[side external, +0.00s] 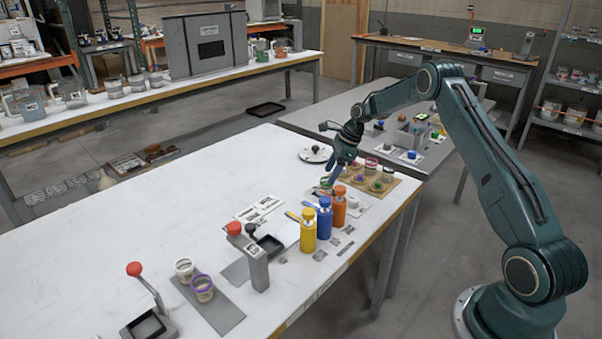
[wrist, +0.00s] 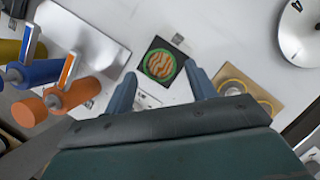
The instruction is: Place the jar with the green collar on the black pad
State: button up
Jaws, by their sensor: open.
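In the wrist view, the jar with the green collar (wrist: 161,65) is seen from above, with an orange-and-cream striped top. It appears to sit on the black pad (wrist: 150,46), whose dark corners show around it. My gripper (wrist: 162,74) is open, with one finger on each side of the jar in the picture. I see no finger touching the jar; the height gap is hard to judge. In the side external view, my gripper (side external: 329,184) points down near the tabletop behind the bottles, and the jar is small and mostly hidden there.
Yellow (side external: 308,232), blue (side external: 324,220) and orange (side external: 339,208) bottles stand close in front of my gripper. A wooden board (side external: 396,183) with several jars lies to its right.

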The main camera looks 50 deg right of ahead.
jog(key=v, duration=0.8)
jog(key=shift+a, duration=0.1)
dwell(0.3)
jog(key=s+a+r+n+h, duration=0.1)
jog(key=s+a+r+n, duration=0.45)
jog(key=a+r, duration=0.35)
jog(key=s+a+r+n+h, duration=0.1)
jog(key=s+a+r+n, duration=0.4)
jog(key=a+r+n, duration=0.35)
jog(key=s+a+n, duration=0.3)
jog(key=s+n, duration=0.1)
jog(key=s, duration=0.4)
jog(key=s+a+n+t, duration=0.1)
jog(key=s+a+n, duration=0.2)
jog(key=s, duration=0.5)
jog(key=s+a+n+t+h, duration=0.1)
jog(key=s+a+n, duration=0.2)
jog(key=s+n, duration=0.3)
jog(key=shift+s+r, duration=0.25)
jog(key=shift+s, duration=1.2)
